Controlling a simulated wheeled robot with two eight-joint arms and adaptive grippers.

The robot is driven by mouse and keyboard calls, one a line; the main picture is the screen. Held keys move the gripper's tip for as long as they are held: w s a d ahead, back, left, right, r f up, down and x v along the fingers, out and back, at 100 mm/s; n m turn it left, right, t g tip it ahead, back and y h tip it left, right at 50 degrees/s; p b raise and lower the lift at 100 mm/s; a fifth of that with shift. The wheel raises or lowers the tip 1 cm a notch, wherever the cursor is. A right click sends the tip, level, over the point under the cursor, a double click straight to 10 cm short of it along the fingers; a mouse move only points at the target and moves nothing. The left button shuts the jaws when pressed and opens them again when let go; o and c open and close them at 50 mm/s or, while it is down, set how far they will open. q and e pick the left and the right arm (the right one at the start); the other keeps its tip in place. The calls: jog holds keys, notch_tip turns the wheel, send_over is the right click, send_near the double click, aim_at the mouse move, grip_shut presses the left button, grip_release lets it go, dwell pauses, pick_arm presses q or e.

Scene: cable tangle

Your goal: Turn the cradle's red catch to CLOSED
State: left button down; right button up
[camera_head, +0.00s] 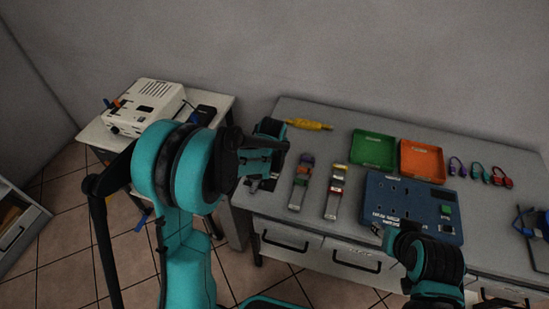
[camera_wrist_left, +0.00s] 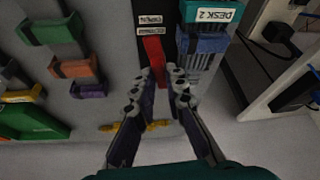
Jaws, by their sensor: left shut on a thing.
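The red catch (camera_wrist_left: 154,55) shows in the left wrist view on the dark cradle (camera_wrist_left: 184,38), with its end between my left fingers. My left gripper (camera_wrist_left: 167,82) is shut on the catch. Two small white labels (camera_wrist_left: 150,25) sit beside the catch, too small to read surely. In the head view my left gripper (camera_head: 268,160) is at the left end of the grey desk and hides most of the cradle and the catch. My right gripper (camera_head: 379,231) is at the front edge of the blue board (camera_head: 400,192); its finger opening is not clear.
A teal block labelled DESK 2 (camera_wrist_left: 212,12) adjoins the cradle. Two strips with coloured clips (camera_head: 297,196), a yellow tool (camera_head: 309,125), a green tray (camera_head: 373,147) and an orange tray (camera_head: 422,160) lie on the desk. A white device (camera_head: 146,103) stands on the left side table.

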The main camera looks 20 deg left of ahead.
pick_arm(q)
jog(key=n, duration=0.1)
jog(key=n+y, duration=0.1)
jog(key=n, duration=0.1)
jog(key=shift+d+n+g, duration=0.25)
jog(key=shift+n+g, duration=0.05)
jog(key=n+y, duration=0.1)
jog(key=n, duration=0.1)
jog(key=n+g, duration=0.1)
jog(key=n, duration=0.1)
jog(key=shift+w+d+n+y, duration=0.15)
jog(key=shift+w+n+y, duration=0.05)
jog(key=shift+n+y, duration=0.2)
jog(key=n+g, duration=0.1)
jog(key=n, duration=0.2)
jog(key=shift+w+d+y, duration=0.1)
jog(key=shift+w+y, duration=0.05)
jog(key=shift+y, duration=0.15)
jog(key=shift+w+n+g, duration=0.15)
jog(key=shift+n+g, duration=0.75)
jog(key=shift+n, duration=1.1)
jog(key=c, duration=1.6)
grip_release()
jog(key=shift+o, duration=0.2)
jog(key=shift+r, duration=0.1)
